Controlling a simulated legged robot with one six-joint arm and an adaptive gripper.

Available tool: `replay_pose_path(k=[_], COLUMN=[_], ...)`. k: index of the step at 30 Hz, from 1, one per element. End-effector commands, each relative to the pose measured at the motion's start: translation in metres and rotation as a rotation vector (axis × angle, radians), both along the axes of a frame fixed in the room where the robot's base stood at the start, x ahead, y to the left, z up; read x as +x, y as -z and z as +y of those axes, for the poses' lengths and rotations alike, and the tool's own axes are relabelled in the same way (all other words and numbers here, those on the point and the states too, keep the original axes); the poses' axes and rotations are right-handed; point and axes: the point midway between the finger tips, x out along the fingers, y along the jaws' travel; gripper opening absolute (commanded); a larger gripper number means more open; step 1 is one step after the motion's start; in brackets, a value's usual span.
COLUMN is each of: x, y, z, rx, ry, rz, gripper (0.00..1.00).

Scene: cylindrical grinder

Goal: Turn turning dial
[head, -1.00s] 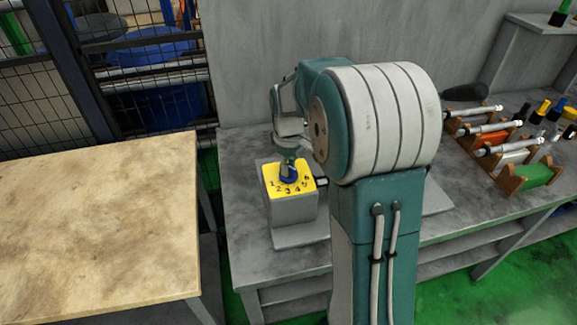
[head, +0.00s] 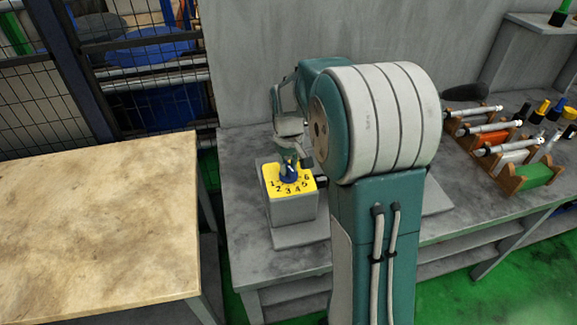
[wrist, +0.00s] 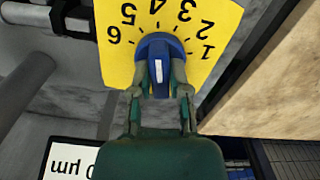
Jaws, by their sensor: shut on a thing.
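The turning dial is a blue knob with a white mark (head: 289,176) on a yellow plate (head: 275,187) numbered 1 to 6, on top of a grey box (head: 294,209). In the wrist view the knob (wrist: 160,46) stands between my two fingertips. My gripper (wrist: 163,80) is shut on the knob, with one finger on each side. The white mark runs lengthwise between the fingers; I cannot tell which number it points at. In the head view my gripper (head: 292,158) is over the far side of the dial.
The grey bench (head: 246,240) carries the box. Racks with rods (head: 490,133) stand at the right. A wooden-topped table (head: 100,230) is at the left, and a grey wall stands behind. The wrist view shows part of a display reading "0 µm" (wrist: 72,165).

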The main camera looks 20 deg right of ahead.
Motion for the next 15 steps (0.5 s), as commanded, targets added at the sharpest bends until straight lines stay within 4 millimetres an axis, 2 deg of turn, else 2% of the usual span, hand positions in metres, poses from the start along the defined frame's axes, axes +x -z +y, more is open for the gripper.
replay_pose_path(k=[7, 8, 9, 10, 15], x=[0.0035, 0.0035, 0.0034, 0.0032, 0.0019], y=[-0.0019, -0.002, -0.0019, -0.0018, -0.0011], z=[0.0003, 0.0003, 0.0003, 0.0003, 0.0001], rx=[-0.001, -0.001, -0.001, -0.001, -0.001], ry=[-0.001, -0.001, -0.001, -0.001, -0.002], rz=[-0.013, -0.013, -0.013, -0.012, -0.007], gripper=[0.0, 0.36, 0.54, 0.57, 0.57])
